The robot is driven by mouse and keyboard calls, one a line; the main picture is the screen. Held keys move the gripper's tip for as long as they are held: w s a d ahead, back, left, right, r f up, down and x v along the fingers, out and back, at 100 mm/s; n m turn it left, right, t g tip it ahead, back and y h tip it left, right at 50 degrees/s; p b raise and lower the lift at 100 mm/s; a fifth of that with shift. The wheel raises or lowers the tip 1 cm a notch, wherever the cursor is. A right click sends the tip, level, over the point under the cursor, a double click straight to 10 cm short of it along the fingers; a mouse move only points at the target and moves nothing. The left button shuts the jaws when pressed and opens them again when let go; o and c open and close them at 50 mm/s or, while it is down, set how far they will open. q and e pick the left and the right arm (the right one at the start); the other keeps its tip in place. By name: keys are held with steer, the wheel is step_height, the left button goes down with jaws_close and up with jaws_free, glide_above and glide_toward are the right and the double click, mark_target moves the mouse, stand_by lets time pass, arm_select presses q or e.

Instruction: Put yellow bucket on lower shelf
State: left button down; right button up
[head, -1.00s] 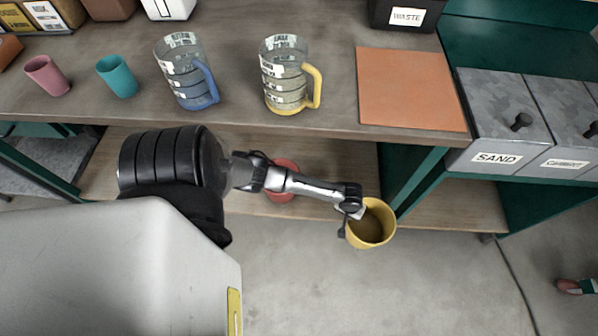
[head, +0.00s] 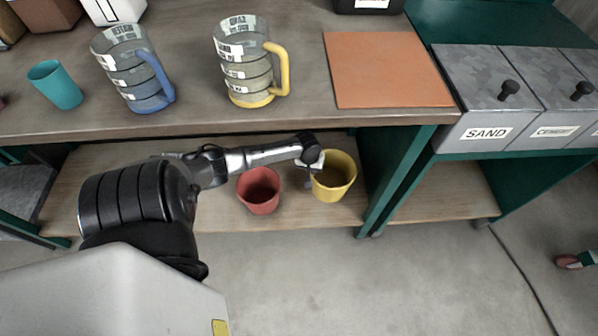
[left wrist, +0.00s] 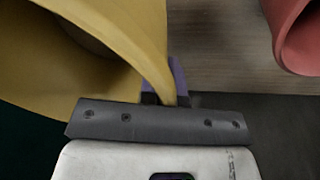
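The yellow bucket (head: 338,180) is at the lower shelf (head: 215,218) under the workbench, near the shelf's right end. It looks upright, with its opening facing up. My left gripper (head: 312,172) is at the bucket's left rim. In the left wrist view the gripper (left wrist: 165,98) is shut on the wall of the yellow bucket (left wrist: 110,40). I cannot tell whether the bucket's base touches the shelf. My right gripper is not in view.
A red bucket (head: 259,190) stands on the lower shelf just left of the yellow one. A green table leg (head: 385,185) is close on the right. The worktop (head: 190,105) with measuring jugs (head: 245,65) overhangs the shelf.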

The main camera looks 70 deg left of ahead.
arm_select(q)
step_height(320, 180, down, 9)
steer(key=b, duration=0.6)
steer(key=shift+f+b, duration=0.15)
steer(key=shift+b, duration=0.25)
steer(key=shift+w+f, duration=0.1)
steer(key=c, duration=1.7)
jaws_free()
steer(key=shift+f, duration=0.1)
steer(key=o, duration=0.4)
steer(key=shift+c, duration=0.2)
